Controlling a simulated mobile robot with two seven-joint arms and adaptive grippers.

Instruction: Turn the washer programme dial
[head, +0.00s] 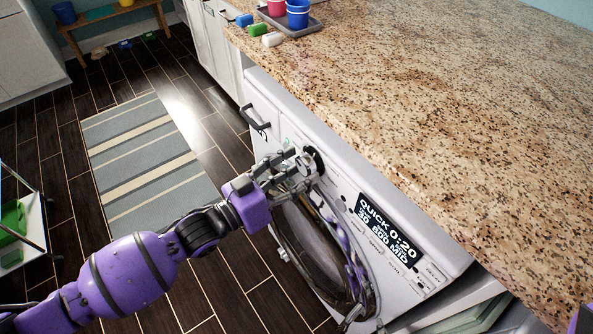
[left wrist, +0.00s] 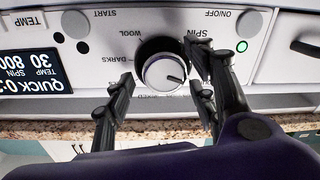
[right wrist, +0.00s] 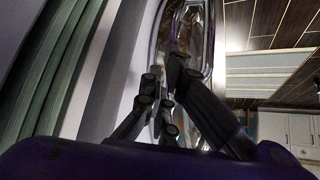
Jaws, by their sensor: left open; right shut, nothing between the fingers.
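The washer programme dial (left wrist: 165,74) is a silver knob with a dark pointer mark, set in a black ring; it also shows in the head view (head: 313,161). In the upside-down left wrist view, its mark points right and slightly down. My left gripper (left wrist: 160,88) is open, with its fingers on either side of the dial; I cannot tell whether they touch it. It also shows in the head view (head: 292,166). The washer display (head: 390,229) reads QUICK 0:20, 30, 800, MID. My right gripper (right wrist: 162,75) is shut and empty near the washer door rim (right wrist: 205,40).
A granite counter (head: 430,110) overhangs the washer front. The round washer door (head: 310,245) lies below the panel. A green light (left wrist: 242,46) glows beside the on/off button (left wrist: 249,23). A striped rug (head: 150,160) lies on the dark floor. A tray with cups (head: 297,13) stands on the counter.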

